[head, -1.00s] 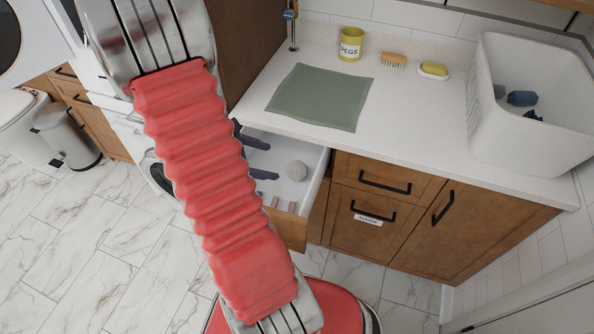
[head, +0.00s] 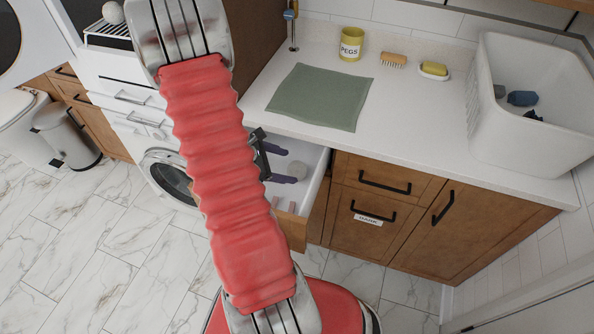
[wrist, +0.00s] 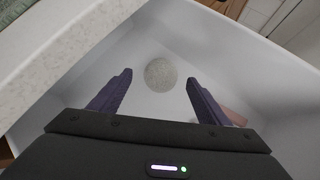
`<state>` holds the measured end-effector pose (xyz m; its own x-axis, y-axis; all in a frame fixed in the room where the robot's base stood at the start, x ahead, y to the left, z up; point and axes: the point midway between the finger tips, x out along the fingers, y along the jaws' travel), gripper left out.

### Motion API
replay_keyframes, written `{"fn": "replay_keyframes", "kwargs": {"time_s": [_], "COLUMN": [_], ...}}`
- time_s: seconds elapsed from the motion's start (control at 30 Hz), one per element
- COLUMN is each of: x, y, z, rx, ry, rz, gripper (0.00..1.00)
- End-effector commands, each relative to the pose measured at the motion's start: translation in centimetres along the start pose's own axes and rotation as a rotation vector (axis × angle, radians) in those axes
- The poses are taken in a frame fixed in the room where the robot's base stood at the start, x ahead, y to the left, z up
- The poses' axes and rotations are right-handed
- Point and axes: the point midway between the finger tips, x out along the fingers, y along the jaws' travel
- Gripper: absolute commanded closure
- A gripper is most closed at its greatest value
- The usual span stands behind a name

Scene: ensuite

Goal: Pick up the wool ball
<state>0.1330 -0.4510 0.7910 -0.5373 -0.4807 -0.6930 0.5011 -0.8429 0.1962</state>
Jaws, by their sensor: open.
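The wool ball (wrist: 160,74) is a round, pale grey, speckled ball in an open white drawer (head: 315,180). In the head view the ball (head: 301,170) shows just right of my fingers. My gripper (head: 279,165) is over the drawer, with its two purple fingers apart and nothing held. In the wrist view my gripper (wrist: 159,80) has the ball centred between and slightly beyond its fingertips, with visible space on both sides. I cannot tell the exact height of the fingers above the ball.
A pinkish block (wrist: 233,116) lies in the drawer near the right finger. The drawer walls rise around the gripper. The counter above holds a green cloth (head: 320,96), a yellow pegs pot (head: 351,45) and a white basket (head: 530,150). Another pale ball (head: 113,12) sits at upper left.

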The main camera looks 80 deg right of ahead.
Motion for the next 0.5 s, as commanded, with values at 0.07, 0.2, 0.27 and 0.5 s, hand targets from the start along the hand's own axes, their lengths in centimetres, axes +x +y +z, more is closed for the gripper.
{"fn": "replay_keyframes", "kwargs": {"time_s": [0.07,0.2,0.27,0.5], "x": [0.4,2.0,2.8,5.1], "y": [-0.1,-0.3,-0.4,-0.3], "z": [0.0,-0.1,-0.1,-0.1], "rx": [0.0,0.0,0.001,0.001], "ry": [0.0,0.0,0.0,0.0], "rz": [-0.002,-0.005,-0.004,-0.003], "gripper": [0.3,0.3,0.3,0.3]}}
